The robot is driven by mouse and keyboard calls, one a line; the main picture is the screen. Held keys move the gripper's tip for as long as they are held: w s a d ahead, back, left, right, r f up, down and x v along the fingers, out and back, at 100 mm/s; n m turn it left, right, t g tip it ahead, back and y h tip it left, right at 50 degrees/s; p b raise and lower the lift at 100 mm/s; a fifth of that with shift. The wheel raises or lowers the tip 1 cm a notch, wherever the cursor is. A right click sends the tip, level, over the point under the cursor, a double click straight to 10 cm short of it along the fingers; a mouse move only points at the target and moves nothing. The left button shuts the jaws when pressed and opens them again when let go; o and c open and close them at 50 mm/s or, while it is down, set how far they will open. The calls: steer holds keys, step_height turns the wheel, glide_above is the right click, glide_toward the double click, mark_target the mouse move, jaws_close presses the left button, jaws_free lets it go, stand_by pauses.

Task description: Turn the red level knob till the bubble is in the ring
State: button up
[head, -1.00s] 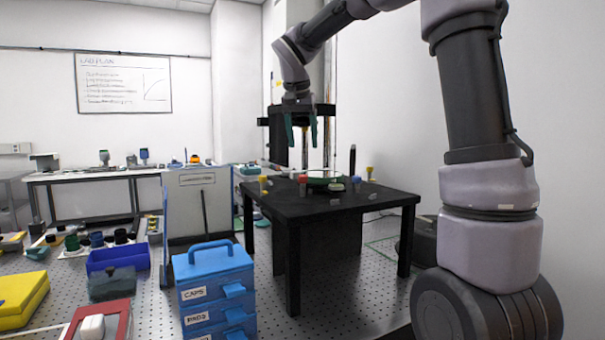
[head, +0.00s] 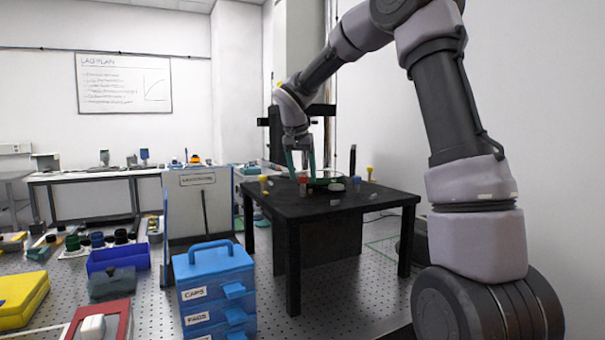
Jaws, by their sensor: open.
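The red level knob (head: 303,180) stands near the front of the round stage on the black table (head: 330,206). My gripper (head: 302,173) is open, pointing down, with its green fingers at the height of the knob's top. In this view one finger is left of the knob and the other right of it; I cannot tell whether they touch it or how they line up in depth. A small white round part (head: 337,186) sits right of the knob. The bubble and its ring are too small to make out.
Yellow knobs (head: 263,179) and (head: 369,170) and a blue knob (head: 356,180) stand around the stage. A thin black post (head: 352,160) rises behind it. A blue drawer box (head: 213,275) stands front left of the table.

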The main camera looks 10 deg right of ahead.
jaws_close()
steer(key=shift+d+n, duration=0.1)
steer(key=shift+n, duration=0.2)
steer(key=n+y, duration=0.1)
steer(key=n, duration=0.2)
steer(key=shift+d+n+t, duration=0.1)
steer(key=shift+n+t, duration=0.2)
steer(key=shift+t, duration=0.1)
steer(key=shift+n+y, duration=0.8)
steer(key=shift+n, duration=0.7)
jaws_free()
